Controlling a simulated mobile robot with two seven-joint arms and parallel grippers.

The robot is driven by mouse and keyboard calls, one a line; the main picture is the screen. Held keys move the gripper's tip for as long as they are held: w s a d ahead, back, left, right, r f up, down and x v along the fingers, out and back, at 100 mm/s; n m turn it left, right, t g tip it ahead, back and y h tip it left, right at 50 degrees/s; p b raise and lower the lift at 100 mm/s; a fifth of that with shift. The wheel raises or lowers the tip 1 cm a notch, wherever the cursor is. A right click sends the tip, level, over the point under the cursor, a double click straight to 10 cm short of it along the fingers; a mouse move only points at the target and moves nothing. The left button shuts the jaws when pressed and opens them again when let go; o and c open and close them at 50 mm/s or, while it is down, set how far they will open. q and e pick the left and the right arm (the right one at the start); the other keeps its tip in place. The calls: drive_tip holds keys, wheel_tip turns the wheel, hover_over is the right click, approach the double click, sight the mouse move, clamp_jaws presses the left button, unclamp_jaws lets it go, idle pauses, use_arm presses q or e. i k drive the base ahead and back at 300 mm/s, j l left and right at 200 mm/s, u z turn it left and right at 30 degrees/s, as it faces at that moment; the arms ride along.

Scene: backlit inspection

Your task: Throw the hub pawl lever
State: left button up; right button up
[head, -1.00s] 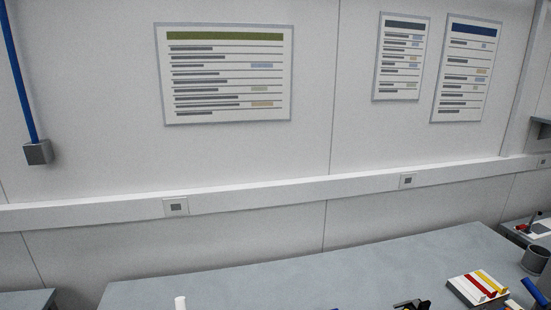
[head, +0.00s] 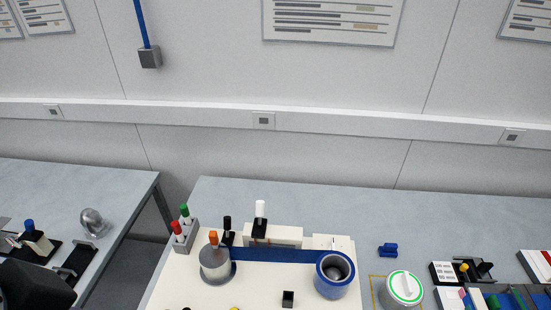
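A pale machine panel (head: 190,285) lies on the middle table in the head view. On it are a silver cylinder with an orange knob (head: 213,239) and a blue-rimmed hub with a dark bore (head: 335,273), joined by a blue band (head: 275,255). A white-tipped lever (head: 260,212) and a black-tipped lever (head: 227,225) stand upright behind them. Red and green knobs stand on a grey block (head: 187,238). I cannot tell which of these is the hub pawl lever. The panel's near part is cut off by the frame.
A green-ringed white dial (head: 404,287), a small blue part (head: 388,250) and a black-and-white fixture (head: 460,271) are to the right. The left table (head: 130,190) holds other fixtures, with a gap between the tables. The middle table's back strip is clear.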

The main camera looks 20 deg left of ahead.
sight(227, 219)
drive_tip(key=i+j+z, duration=0.15)
drive_tip(key=j+z, duration=0.15)
drive_tip(key=j, duration=0.25)
drive_tip(key=i+j+z, duration=0.1)
drive_tip(key=j+z, duration=0.25)
drive_tip(key=j, duration=0.25)
drive_tip(key=j+z, duration=0.3)
drive_tip(key=j, duration=0.25)
drive_tip(key=j+z, duration=0.3)
drive_tip(key=j, duration=0.35)
drive_tip(key=k+j+z, duration=0.1)
drive_tip(key=j+z, duration=0.25)
drive_tip(key=j, duration=0.2)
drive_tip(key=k+j+z, duration=0.15)
drive_tip(key=j+z, duration=0.15)
drive_tip(key=j, duration=0.3)
